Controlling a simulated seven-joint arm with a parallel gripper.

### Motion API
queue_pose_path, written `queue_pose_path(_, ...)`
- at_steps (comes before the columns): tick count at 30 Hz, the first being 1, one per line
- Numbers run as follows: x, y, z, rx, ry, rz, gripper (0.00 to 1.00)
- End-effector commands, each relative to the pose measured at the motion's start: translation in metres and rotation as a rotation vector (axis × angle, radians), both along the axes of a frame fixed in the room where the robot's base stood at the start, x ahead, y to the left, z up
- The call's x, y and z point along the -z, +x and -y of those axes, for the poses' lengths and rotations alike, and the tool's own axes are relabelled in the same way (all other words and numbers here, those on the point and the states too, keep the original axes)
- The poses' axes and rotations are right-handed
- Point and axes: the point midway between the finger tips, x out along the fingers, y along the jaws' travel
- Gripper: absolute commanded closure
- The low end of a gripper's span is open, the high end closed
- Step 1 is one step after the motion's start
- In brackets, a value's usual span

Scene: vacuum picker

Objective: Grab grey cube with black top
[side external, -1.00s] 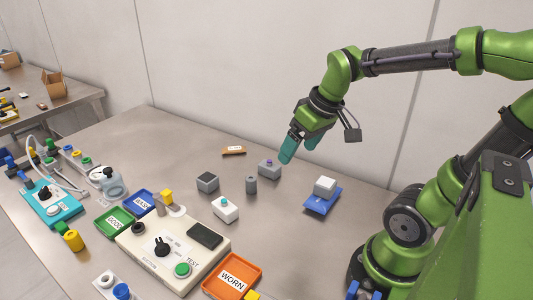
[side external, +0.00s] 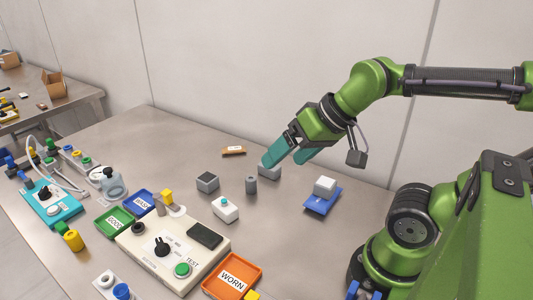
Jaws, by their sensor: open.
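The grey cube with the black top (side external: 207,182) sits on the metal table, left of the small grey cylinder (side external: 251,185). My gripper (side external: 284,160) has teal fingers, apart and pointing down to the left. It is up and to the right of the cube, with nothing seen between the fingers. One finger covers most of another grey block (side external: 270,173), so its top is hidden. I cannot tell whether the finger touches that block.
A blue pad with a light block (side external: 322,199) is at right. The test box (side external: 160,265), green tray (side external: 114,222) and orange tray (side external: 232,276) stand nearer. The table behind the cube is mostly clear.

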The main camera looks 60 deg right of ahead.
Motion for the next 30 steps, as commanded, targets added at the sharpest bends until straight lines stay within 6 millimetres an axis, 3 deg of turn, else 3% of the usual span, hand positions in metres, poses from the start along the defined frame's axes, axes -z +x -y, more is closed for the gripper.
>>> queue_pose_path(12, 0.000, 0.000, 0.000, 0.000, 0.000, -0.002, 0.15)
queue_pose_path(17, 0.014, 0.007, 0.001, 0.002, 0.002, -0.069, 0.15)
queue_pose_path(23, 0.018, 0.056, 0.008, 0.000, -0.017, -0.183, 0.15)
queue_pose_path(30, 0.029, 0.135, 0.024, -0.048, -0.079, -0.304, 0.15)
